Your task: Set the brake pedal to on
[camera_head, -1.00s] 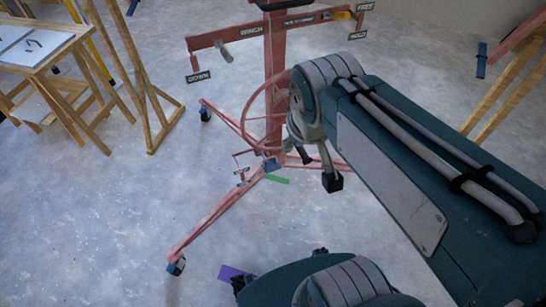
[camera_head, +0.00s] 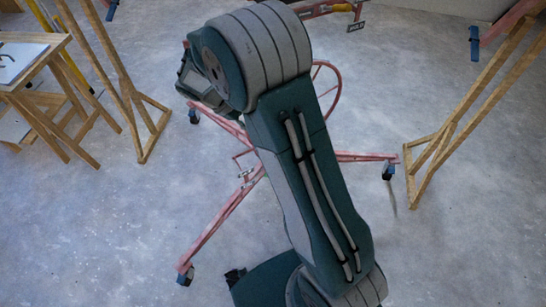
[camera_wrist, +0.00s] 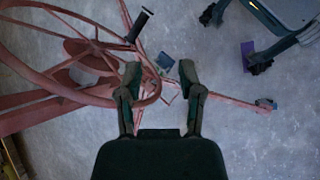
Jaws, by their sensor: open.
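The red panel lift (camera_head: 222,217) stands on the floor, its mast mostly hidden behind my arm in the head view. Its large red wheel (camera_wrist: 60,95) fills the left of the wrist view. My gripper (camera_wrist: 160,70) is open and empty above the lift's base, apart from the floor.
A wooden table (camera_head: 30,65) stands at the left and wooden frames (camera_head: 140,105) flank the lift. The lift's legs end in blue casters (camera_head: 186,275). A purple patch (camera_wrist: 247,55) lies near my foot. Open floor surrounds the lift's front.

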